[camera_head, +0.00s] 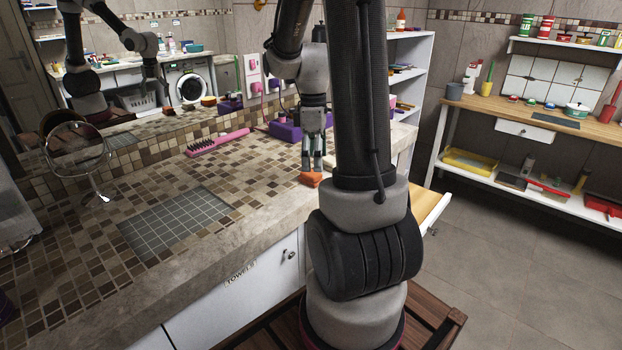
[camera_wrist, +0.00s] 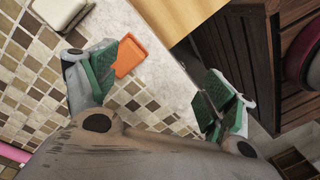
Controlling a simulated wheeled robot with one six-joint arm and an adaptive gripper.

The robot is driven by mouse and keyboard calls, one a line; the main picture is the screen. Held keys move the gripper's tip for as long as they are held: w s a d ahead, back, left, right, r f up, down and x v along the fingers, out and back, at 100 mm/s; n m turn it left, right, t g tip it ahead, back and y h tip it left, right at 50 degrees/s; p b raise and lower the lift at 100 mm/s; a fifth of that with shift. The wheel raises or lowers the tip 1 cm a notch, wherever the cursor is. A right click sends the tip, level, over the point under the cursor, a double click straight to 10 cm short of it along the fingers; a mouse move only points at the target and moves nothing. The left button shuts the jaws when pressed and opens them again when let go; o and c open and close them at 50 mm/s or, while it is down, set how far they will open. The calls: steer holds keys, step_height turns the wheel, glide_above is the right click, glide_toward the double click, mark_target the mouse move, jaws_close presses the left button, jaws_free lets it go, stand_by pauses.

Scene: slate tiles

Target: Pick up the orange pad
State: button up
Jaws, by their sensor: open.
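The orange pad (camera_head: 311,179) lies on the tiled counter near its front edge, just below my gripper (camera_head: 313,165) in the head view. In the wrist view the orange pad (camera_wrist: 130,56) shows beside the left green-padded finger, which hides part of it. My gripper (camera_wrist: 165,88) is open, with its two fingers wide apart and nothing held between them. From these views I cannot tell whether the left finger touches the pad.
A pink brush (camera_head: 217,142) and a purple box (camera_head: 285,130) lie farther back on the counter. A round mirror (camera_head: 78,150) stands at the left. A grey tiled inset (camera_head: 178,222) lies in the counter. The counter front drops to the floor.

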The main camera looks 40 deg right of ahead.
mark_target(309, 173)
steer(key=w+n, duration=0.1)
steer(key=n, duration=0.1)
steer(key=w+d+n, duration=0.1)
steer(key=n, duration=0.1)
steer(key=w+n, duration=0.1)
steer(key=n, duration=0.1)
steer(key=shift+w+d+t, duration=0.3)
steer(key=n, duration=0.2)
steer(key=shift+w+d+r+n, duration=0.1)
steer(key=shift+w+r+n, duration=0.1)
steer(key=shift+w+n, duration=0.1)
steer(key=shift+f+n, duration=0.1)
steer(key=shift+n, duration=1)
steer(key=shift+f, duration=0.3)
step_height(309, 173, down, 7)
steer(key=shift+f, duration=0.1)
steer(key=c, duration=1)
